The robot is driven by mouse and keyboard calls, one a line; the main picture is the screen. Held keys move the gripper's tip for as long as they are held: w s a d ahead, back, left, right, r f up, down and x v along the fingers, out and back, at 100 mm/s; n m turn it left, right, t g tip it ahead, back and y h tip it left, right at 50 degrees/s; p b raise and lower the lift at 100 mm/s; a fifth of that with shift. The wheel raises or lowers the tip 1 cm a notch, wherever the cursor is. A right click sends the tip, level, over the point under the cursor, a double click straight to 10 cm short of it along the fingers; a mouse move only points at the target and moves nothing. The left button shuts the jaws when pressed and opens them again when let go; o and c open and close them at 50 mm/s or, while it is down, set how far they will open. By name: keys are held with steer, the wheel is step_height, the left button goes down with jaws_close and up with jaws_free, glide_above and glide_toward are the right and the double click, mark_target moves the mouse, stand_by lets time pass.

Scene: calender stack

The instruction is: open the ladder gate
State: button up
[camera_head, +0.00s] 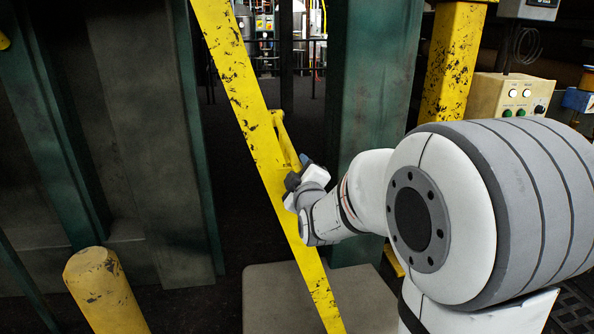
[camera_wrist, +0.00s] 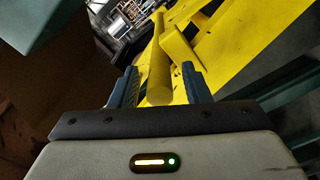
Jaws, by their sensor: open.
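A long yellow bar with chipped paint (camera_head: 250,110), apparently part of the ladder gate, runs diagonally across the middle of the head view. A shorter yellow bar (camera_head: 286,140), like a handle, sticks out from its right side. My gripper (camera_head: 299,172) is at the lower end of that shorter bar. In the wrist view a yellow round bar (camera_wrist: 159,75) lies between the two fingers of my gripper (camera_wrist: 158,80). The fingers are open on either side of it, with a gap visible. Wider yellow gate parts (camera_wrist: 225,45) spread to the right. Finger contact cannot be told.
A green steel column (camera_head: 372,95) stands just behind my gripper. A yellow post (camera_head: 103,290) stands at the lower left. A control box with buttons (camera_head: 512,95) is at the right, beside a yellow column (camera_head: 452,60). A grey mat (camera_head: 265,300) lies below the gate.

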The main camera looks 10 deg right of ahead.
steer(key=shift+w, duration=0.1)
steer(key=shift+c, duration=0.4)
jaws_close()
